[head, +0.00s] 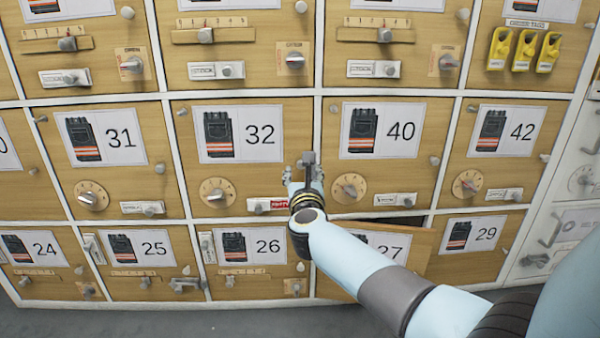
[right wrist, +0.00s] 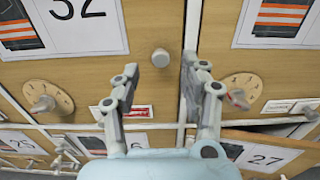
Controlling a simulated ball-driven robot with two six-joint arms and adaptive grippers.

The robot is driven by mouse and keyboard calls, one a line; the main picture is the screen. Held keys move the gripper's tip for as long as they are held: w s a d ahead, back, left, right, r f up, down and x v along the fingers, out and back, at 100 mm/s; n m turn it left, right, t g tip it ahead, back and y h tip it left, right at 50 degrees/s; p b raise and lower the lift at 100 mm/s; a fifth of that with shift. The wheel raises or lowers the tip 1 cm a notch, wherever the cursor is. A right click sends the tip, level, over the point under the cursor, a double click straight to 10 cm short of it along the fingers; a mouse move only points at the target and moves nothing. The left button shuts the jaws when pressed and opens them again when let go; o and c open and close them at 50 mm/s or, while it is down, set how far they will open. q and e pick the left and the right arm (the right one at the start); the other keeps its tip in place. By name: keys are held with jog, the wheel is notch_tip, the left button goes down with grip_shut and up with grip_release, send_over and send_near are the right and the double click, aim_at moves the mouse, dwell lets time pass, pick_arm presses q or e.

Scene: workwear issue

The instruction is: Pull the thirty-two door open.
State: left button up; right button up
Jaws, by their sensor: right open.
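The thirty-two door (head: 240,165) is a wooden locker door with a white card showing a dark garment with orange stripes. It looks closed. It has a round dial (head: 217,192) at lower left and a small red-marked label (head: 258,206) at lower right. Its round grey knob (right wrist: 160,58) shows near the door's right edge in the right wrist view; my gripper mostly hides it in the head view. My right gripper (head: 303,172) is open in front of that edge. In the right wrist view its fingers (right wrist: 160,70) stand either side of the knob's line, empty. My left gripper is out of view.
The 27 door (head: 425,240) below right stands ajar, with a dark gap along its top. The 40 door (head: 385,170) is just right of my gripper, the 26 door (head: 250,270) below left. Neighbouring doors carry protruding knobs, dials and latches. Grey floor (head: 150,322) lies below.

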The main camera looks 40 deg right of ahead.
aim_at(301, 167)
jog(key=x, duration=0.3)
jog(key=shift+w+d+b, duration=0.2)
jog(key=shift+w+b, duration=0.1)
jog(key=shift+b, duration=0.1)
grip_shut()
